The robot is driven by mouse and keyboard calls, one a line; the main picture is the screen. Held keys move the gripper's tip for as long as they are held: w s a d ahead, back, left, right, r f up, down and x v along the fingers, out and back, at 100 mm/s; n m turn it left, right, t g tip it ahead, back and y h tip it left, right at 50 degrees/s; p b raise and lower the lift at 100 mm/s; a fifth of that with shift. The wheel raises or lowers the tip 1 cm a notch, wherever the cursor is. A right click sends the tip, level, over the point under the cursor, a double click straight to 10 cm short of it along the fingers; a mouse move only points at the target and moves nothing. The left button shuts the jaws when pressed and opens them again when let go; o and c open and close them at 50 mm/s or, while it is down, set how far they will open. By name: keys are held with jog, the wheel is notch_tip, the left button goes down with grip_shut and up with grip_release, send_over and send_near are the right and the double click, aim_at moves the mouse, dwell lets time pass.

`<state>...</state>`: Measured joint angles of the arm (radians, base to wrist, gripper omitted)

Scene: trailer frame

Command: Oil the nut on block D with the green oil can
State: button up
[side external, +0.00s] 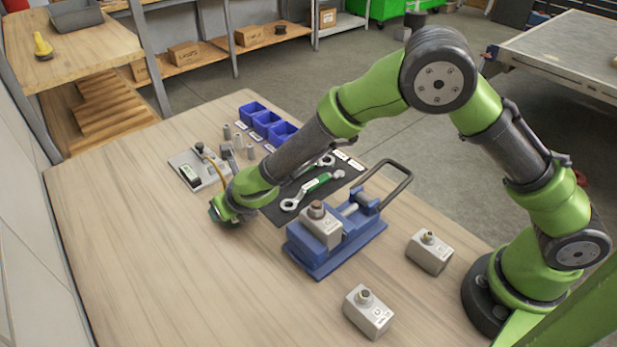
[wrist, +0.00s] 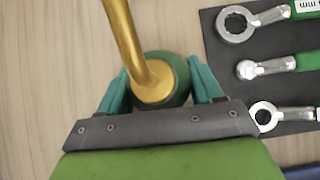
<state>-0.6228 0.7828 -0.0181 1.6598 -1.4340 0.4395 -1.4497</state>
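The green oil can (wrist: 176,92), with a long brass spout (wrist: 122,38), is between the fingers of my gripper (wrist: 160,82). Both teal fingers appear to press its sides. In the side external view my gripper (side external: 224,212) is low over the left part of the table, and the spout (side external: 211,166) rises beside my wrist. I cannot tell whether the can touches the table. A grey block (side external: 322,232) with a brownish nut (side external: 316,209) sits in a blue vise (side external: 318,268). Two more blocks with nuts stand at the right (side external: 430,254) and front (side external: 368,315). I cannot read which is D.
Wrenches (side external: 305,192) lie on a dark mat (side external: 272,213) between my gripper and the vise. A grey plate (side external: 185,163) with small items and blue bins (side external: 267,120) are behind. The vise handle (side external: 398,170) sticks up. The front left table is clear.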

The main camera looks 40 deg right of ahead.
aim_at(225, 184)
jog(key=shift+c, duration=1.1)
jog(key=shift+r, duration=3.05)
